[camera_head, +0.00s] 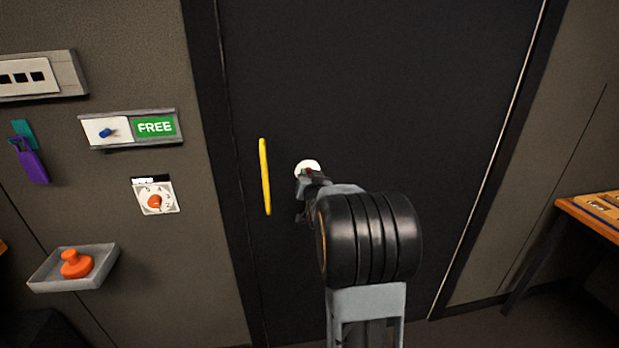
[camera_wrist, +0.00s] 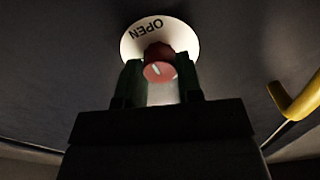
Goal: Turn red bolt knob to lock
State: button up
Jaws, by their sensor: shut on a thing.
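The red bolt knob (camera_wrist: 160,66) sits at the centre of a round white plate (camera_wrist: 129,45) on the dark door. The word OPEN shows on the plate, upside down in the wrist view. My gripper (camera_wrist: 160,80) is shut on the knob, with one finger on each side of it. In the head view my gripper (camera_head: 308,182) reaches the door just below the white plate (camera_head: 307,165). Only a small bit of red shows there, and my arm hides most of the knob. The lower part of the plate is hidden behind the gripper.
A yellow vertical handle (camera_head: 265,177) stands on the door just left of the plate. The left wall carries a FREE sign (camera_head: 155,128), a dial with an orange knob (camera_head: 155,201) and a tray (camera_head: 45,283) with an orange knob. A wooden table (camera_head: 590,226) is at the right.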

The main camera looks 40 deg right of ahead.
jog(key=shift+f+b, duration=0.1)
jog(key=shift+b, duration=0.25)
jog(key=n+b, duration=0.1)
jog(key=b, duration=0.1)
jog(key=n+b, duration=0.2)
jog(key=shift+f, duration=0.25)
jog(key=n+b, duration=0.6)
jog(key=b, duration=0.2)
jog(key=shift+b, duration=0.4)
jog(key=n+b, duration=0.4)
jog(key=shift+a+r+n, duration=0.1)
jog(key=shift+n, duration=0.3)
jog(key=shift+w+r+n+b, duration=0.15)
jog(key=shift+n+b, duration=1.15)
jog(key=shift+n, duration=0.8)
jog(key=o, duration=0.9)
jog(key=shift+o, duration=0.2)
